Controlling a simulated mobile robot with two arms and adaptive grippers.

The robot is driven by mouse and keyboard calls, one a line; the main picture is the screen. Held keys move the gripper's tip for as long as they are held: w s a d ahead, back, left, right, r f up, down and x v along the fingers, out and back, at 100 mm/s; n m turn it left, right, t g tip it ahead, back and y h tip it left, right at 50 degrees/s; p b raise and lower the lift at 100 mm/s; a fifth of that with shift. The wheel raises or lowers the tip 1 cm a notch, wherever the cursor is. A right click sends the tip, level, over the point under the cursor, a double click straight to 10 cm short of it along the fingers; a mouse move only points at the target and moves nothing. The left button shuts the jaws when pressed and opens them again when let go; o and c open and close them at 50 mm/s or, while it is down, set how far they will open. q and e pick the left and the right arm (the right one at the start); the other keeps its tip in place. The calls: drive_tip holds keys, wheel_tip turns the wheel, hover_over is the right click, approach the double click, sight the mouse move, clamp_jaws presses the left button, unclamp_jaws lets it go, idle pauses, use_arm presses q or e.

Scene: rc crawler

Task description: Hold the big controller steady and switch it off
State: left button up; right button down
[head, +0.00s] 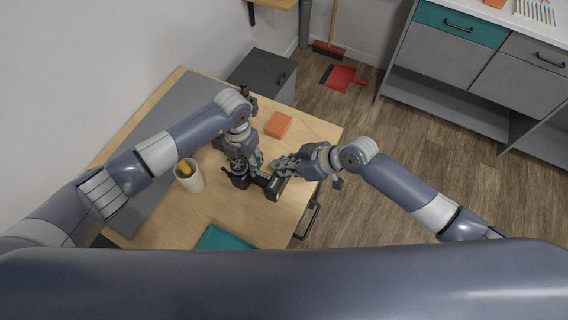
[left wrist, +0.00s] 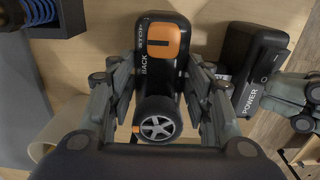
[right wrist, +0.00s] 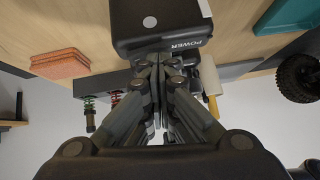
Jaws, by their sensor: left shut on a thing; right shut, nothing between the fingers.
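The big black controller (head: 272,187) lies on the wooden table. In the left wrist view, its section with an orange button (left wrist: 163,43), white lettering and a grey-hubbed wheel (left wrist: 157,127) sits between the fingers of my left gripper (left wrist: 165,72), which is shut on it. A black block marked POWER (left wrist: 248,70) is beside it and seems part of the same controller. My right gripper (right wrist: 155,62) is shut and empty, its tips at the edge of the block by the POWER lettering (right wrist: 186,44). Whether the tips touch is unclear. The fingertips partly hide that edge.
A cream cup with yellow items (head: 190,180) stands left of the controller. An orange block (head: 278,124) lies behind it and a teal object (head: 226,239) at the table's near side. A grey mat (head: 150,190) covers the left side. A dark tyre (right wrist: 298,78) shows in the right wrist view.

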drive_tip(key=shift+w+d+f, duration=0.1)
drive_tip(key=shift+w+d, duration=0.35)
drive_tip(key=shift+w, duration=0.2)
drive_tip(key=shift+r, duration=0.5)
drive_tip(key=r, duration=0.3)
drive_tip(key=shift+w+d, duration=0.1)
drive_tip(key=shift+w, duration=0.15)
drive_tip(key=v, duration=1)
drive_tip(key=shift+s, duration=0.1)
drive_tip(key=shift+r, duration=0.1)
drive_tip(key=shift+s+a+r, duration=0.3)
drive_tip(key=shift+s+a, duration=0.15)
drive_tip(key=shift+a, duration=0.05)
